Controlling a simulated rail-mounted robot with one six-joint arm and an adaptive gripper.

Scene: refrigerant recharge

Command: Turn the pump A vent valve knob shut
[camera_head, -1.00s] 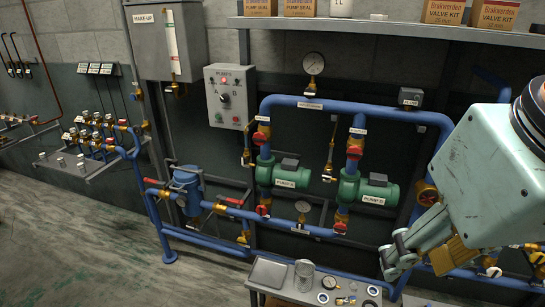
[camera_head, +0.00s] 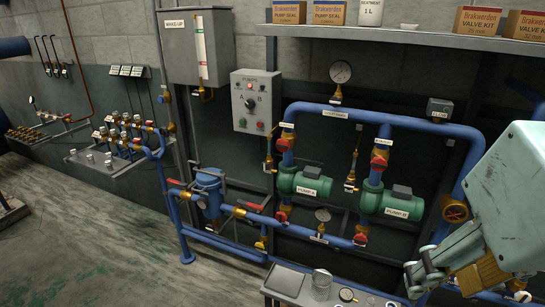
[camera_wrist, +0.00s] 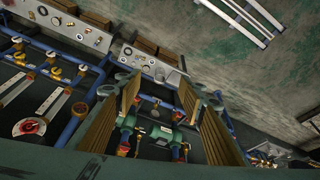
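Green pump A (camera_head: 305,186) sits on the blue pipework in the middle of the head view. A small brass valve (camera_head: 269,165) on a thin vertical pipe stands just left of it; it may be the vent valve, but no label is readable and the knob's position cannot be told. My gripper (camera_head: 445,275) is at the lower right of the head view, apart from pump A. In the wrist view my gripper (camera_wrist: 160,92) is open, with its ribbed pads wide apart and nothing between them. A green pump (camera_wrist: 160,132) shows beyond; which pump cannot be told.
Pump B (camera_head: 392,204) stands right of pump A. A control box (camera_head: 255,100) hangs on the wall. A bench (camera_head: 300,294) with loose parts is in front, below the pipes. A shelf of boxes (camera_head: 480,38) runs above. The floor at left is open.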

